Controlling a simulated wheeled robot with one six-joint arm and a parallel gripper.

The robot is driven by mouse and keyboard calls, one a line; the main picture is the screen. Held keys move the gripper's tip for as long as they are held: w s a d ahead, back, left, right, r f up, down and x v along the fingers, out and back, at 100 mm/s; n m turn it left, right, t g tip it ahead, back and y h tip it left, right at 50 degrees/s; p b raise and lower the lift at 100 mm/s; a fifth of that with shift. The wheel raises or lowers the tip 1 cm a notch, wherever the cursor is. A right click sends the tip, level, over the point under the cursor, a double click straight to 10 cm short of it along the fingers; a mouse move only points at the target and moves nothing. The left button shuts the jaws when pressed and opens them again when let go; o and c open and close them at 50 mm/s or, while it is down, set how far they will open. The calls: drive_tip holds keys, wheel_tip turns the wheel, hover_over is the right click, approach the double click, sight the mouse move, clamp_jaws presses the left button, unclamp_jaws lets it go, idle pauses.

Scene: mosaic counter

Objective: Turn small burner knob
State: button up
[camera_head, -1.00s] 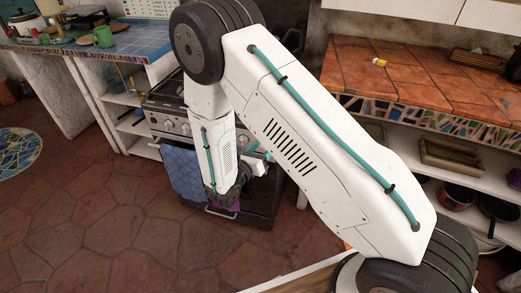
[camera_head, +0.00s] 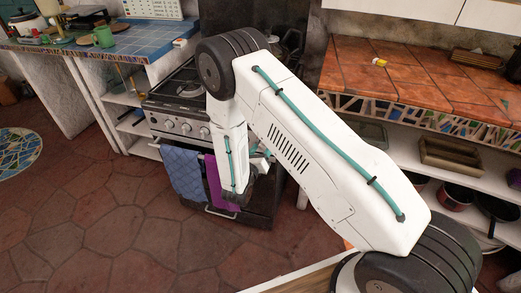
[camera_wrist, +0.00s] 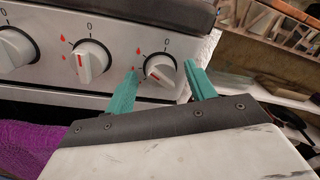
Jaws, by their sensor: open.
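The stove's control panel (camera_wrist: 120,25) fills the upper part of the wrist view. It carries round white knobs with red flame marks and a 0 mark. The rightmost visible knob (camera_wrist: 161,69) has a red line on its grip and is turned at a slant. The middle knob (camera_wrist: 88,62) stands close to upright, and another knob (camera_wrist: 15,48) is cut off at the left edge. My gripper (camera_wrist: 161,72) is open, its two teal fingers appearing on either side of the rightmost knob. I cannot tell whether they touch it. In the head view my arm hides this knob.
The stove (camera_head: 175,100) stands between a blue-tiled counter (camera_head: 150,45) and an orange-tiled counter (camera_head: 410,80). A blue towel (camera_head: 181,172) and a purple towel (camera_head: 213,182) hang on its oven front. The purple cloth also shows beside my gripper in the wrist view (camera_wrist: 30,145).

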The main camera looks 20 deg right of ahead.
drive_tip(key=c, duration=1)
drive_tip(key=shift+o, duration=0.2)
drive_tip(key=shift+m, duration=0.3)
drive_tip(key=m, duration=0.5)
drive_tip(key=shift+r, duration=0.1)
drive_tip(key=m+y, duration=0.1)
drive_tip(key=m, duration=0.5)
